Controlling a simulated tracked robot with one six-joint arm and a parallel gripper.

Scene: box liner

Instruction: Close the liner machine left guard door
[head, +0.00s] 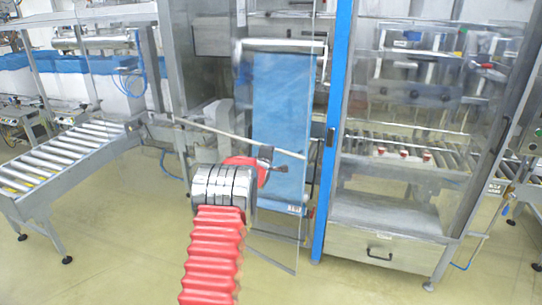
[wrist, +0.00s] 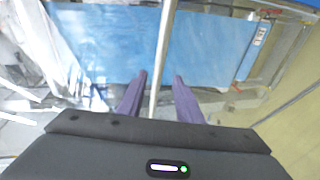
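The left guard door is a clear panel with a thin metal edge (head: 272,264), standing swung out in front of the machine's left opening. A thin grey bar (head: 225,133) crosses it at a slant. My gripper (head: 268,155) is at this bar, in front of the blue sheet. In the wrist view, the bar (wrist: 163,45) runs between the two purple fingers of my gripper (wrist: 160,76). Gaps show on both sides of the bar, so the gripper is open; contact cannot be told. My arm hides part of the door's lower left.
A blue liner sheet (head: 281,110) hangs behind the clear panel. A blue post (head: 335,130) stands to its right, beside another clear guard door (head: 410,110) over a drawer (head: 375,247). A roller conveyor (head: 62,158) stands at left. The front floor is clear.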

